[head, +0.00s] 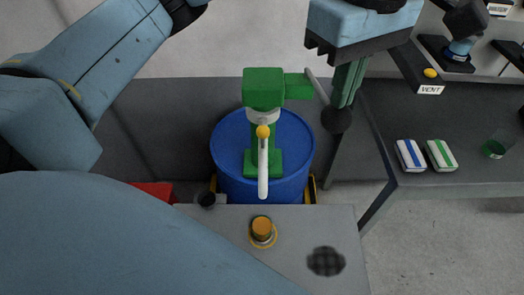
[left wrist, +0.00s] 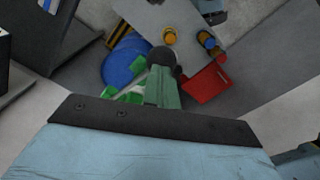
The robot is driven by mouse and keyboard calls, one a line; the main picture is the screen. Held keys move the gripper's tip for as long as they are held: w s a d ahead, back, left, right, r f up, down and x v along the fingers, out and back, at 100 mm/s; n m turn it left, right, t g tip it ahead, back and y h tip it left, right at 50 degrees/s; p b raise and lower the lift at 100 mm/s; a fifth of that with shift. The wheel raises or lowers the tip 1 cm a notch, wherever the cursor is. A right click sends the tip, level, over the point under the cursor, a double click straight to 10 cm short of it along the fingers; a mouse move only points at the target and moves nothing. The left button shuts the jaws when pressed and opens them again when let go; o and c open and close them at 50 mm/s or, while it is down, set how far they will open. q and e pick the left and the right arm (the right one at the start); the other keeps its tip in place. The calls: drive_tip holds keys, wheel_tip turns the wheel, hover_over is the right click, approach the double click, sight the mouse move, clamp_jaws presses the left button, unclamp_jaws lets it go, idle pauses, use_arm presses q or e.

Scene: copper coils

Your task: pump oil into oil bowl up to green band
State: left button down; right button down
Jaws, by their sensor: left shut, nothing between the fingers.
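A blue drum (head: 224,160) stands in the middle of the head view with a green pump (head: 263,88) on top. A pale spout (head: 263,170) points toward me from the pump. A grey lever runs right from the pump to a black ball knob (head: 336,120). My left gripper (head: 345,98) is shut and empty, its green fingertips at or just above the knob; I cannot tell if they touch. In the left wrist view the knob (left wrist: 162,57) shows beyond the fingertips. A clear vessel with green in it (head: 497,145), perhaps the oil bowl, stands on the right bench. My right gripper is out of view.
The dark bench (head: 375,115) at the right holds a white-and-blue block (head: 411,156), a white-and-green block (head: 441,155) and a VENT label (head: 430,90) below a yellow button. An orange knob (head: 262,226) sits on a grey surface in front of the drum.

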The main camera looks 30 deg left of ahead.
use_arm(q)
drive_tip(key=shift+w+a+r+p, duration=0.1)
drive_tip(key=shift+r+p, duration=0.55)
drive_tip(key=shift+r, duration=0.55)
drive_tip(key=shift+w+a+r+p, duration=0.1)
drive_tip(key=shift+r+p, duration=0.55)
drive_tip(key=shift+r, duration=0.5)
drive_tip(key=shift+d, duration=0.1)
drive_tip(key=shift+r, duration=0.1)
